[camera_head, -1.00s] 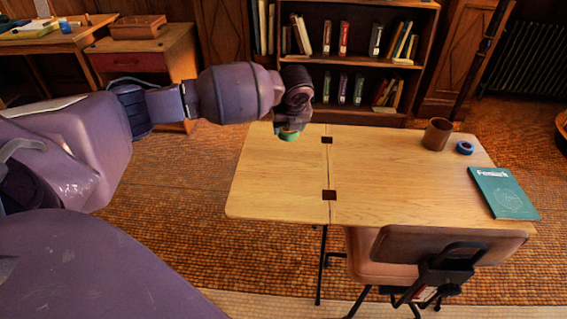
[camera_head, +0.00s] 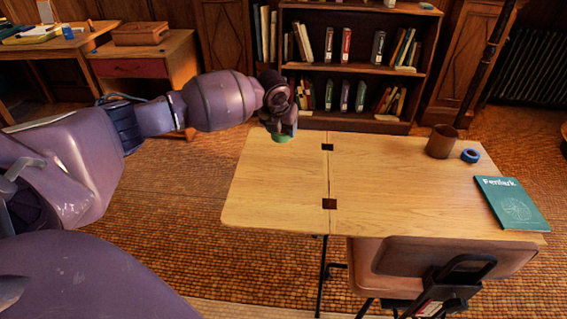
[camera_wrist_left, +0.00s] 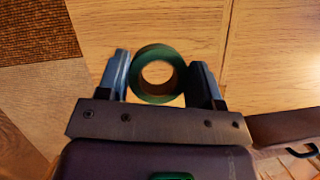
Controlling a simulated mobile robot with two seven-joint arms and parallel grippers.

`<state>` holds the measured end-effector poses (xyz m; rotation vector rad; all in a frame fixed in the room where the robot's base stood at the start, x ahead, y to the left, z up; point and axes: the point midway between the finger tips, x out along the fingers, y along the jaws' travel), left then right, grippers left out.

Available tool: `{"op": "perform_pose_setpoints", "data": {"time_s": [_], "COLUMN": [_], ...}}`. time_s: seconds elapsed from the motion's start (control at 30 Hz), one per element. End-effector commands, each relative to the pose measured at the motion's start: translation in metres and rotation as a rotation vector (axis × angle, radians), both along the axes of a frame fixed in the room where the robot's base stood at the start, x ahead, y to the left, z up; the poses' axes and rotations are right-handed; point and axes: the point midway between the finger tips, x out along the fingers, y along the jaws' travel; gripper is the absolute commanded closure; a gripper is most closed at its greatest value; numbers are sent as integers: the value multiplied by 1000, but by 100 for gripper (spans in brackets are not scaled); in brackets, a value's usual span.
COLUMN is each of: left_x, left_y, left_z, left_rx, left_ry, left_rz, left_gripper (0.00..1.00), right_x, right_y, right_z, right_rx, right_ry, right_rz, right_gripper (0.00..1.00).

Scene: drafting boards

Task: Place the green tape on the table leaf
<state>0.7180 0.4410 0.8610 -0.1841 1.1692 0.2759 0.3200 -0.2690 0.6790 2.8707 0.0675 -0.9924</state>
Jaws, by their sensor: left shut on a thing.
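My left gripper (camera_head: 282,133) is shut on the green tape (camera_head: 282,139), a small ring. In the left wrist view the green tape (camera_wrist_left: 157,51) sits between the two fingers of the gripper (camera_wrist_left: 160,78), with its hole facing the camera. The table leaf (camera_head: 270,195) is the left wooden section of the table, left of the seam with two dark hinges. The tape is over the far part of the leaf; I cannot tell whether it touches the wood. The leaf (camera_wrist_left: 185,25) also shows beneath the tape in the wrist view. My right gripper is not in view.
The main tabletop (camera_head: 400,180) holds a brown cup (camera_head: 441,142), a blue tape roll (camera_head: 470,156) and a teal book (camera_head: 511,203) at its right. A chair (camera_head: 430,260) stands at the front. A bookcase (camera_head: 355,120) stands behind. The leaf is otherwise bare.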

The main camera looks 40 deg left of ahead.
Motion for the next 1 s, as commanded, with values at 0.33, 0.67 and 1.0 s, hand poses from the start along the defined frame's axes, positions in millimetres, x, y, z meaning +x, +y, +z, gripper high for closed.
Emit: {"op": "perform_pose_setpoints", "data": {"time_s": [0.33, 0.67, 1.0], "left_x": [0, -1, 0], "left_y": [0, 0, 0], "left_z": [-66, -89, -130], "left_rx": [-1, 0, 0], "left_ry": [3, 3, 0], "left_rz": [1, 1, 1], "left_gripper": [63, 63, 62], "right_x": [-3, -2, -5], "right_y": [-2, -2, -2], "right_z": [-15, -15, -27], "right_rx": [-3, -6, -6], "right_ry": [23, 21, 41], "right_rz": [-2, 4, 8], "right_gripper": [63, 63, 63]}}
